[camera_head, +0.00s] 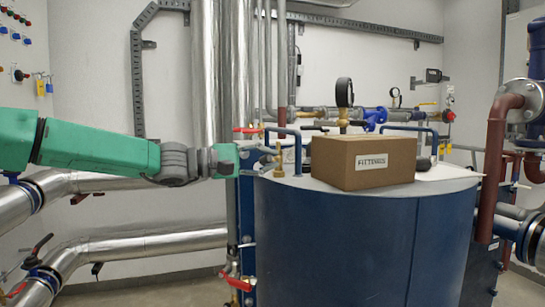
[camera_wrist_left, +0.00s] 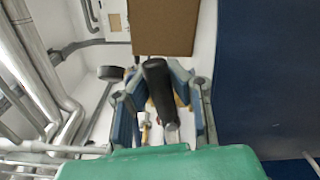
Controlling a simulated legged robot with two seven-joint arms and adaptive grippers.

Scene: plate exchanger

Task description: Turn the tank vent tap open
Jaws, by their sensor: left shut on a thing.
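The tank (camera_head: 340,240) is a large blue drum with a pale top. The brass tank vent tap (camera_head: 279,162) stands upright on its top at the left, beside a bent blue handle. My left gripper (camera_head: 258,156) reaches in from the left at the tap; its fingers are small and partly lost against the fittings. In the left wrist view my left gripper's (camera_wrist_left: 158,95) fingers lie on both sides of a black lever (camera_wrist_left: 157,80) and are shut on it. A bit of brass (camera_wrist_left: 145,128) shows behind the fingers. My right gripper is in neither view.
A cardboard box (camera_head: 364,162) labelled FITTINGS stands on the tank top, right of the tap. A black gauge (camera_head: 344,92) rises behind it. A red-handled valve (camera_head: 248,131) and vertical pipes stand close behind my gripper. Silver pipes (camera_head: 130,243) run below my arm.

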